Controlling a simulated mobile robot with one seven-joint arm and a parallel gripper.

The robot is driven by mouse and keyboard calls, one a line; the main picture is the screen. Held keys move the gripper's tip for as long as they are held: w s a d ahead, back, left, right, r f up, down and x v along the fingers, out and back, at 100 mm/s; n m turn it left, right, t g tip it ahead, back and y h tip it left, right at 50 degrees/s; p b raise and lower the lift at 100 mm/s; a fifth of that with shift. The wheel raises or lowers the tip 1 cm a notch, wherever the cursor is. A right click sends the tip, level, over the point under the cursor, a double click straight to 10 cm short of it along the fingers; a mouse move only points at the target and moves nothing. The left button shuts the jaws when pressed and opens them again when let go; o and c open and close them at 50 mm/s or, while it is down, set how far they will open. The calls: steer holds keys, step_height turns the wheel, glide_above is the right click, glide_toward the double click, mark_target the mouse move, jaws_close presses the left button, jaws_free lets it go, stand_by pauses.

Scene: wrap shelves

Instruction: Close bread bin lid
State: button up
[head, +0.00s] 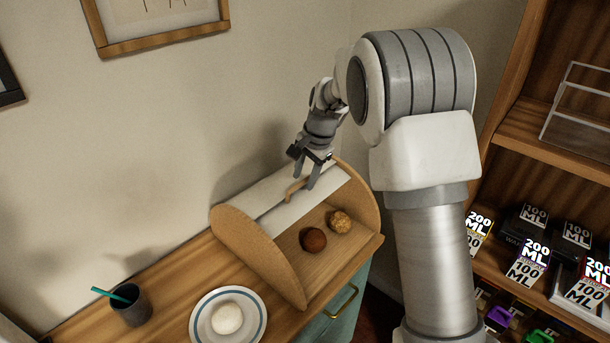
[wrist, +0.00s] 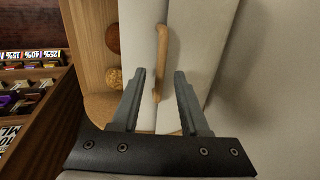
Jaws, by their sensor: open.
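The bread bin (head: 263,258) stands on the wooden counter with its front open. Its white lid (head: 318,200) is slid up and back, and a wooden handle (head: 294,191) runs along it. Two round bread rolls, one dark (head: 313,239) and one lighter (head: 340,221), lie inside on the bin floor. My gripper (head: 308,182) is over the lid at the handle. In the wrist view the open fingers (wrist: 158,75) have the near end of the handle (wrist: 161,50) between them, with gaps showing; I cannot tell whether either finger touches it.
A plate (head: 201,327) with a white bun and a dark cup (head: 131,305) with a teal straw stand on the counter at left. A wooden shelf (head: 545,140) with boxes is at right. The wall is close behind the bin.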

jaws_close()
stand_by(1.3)
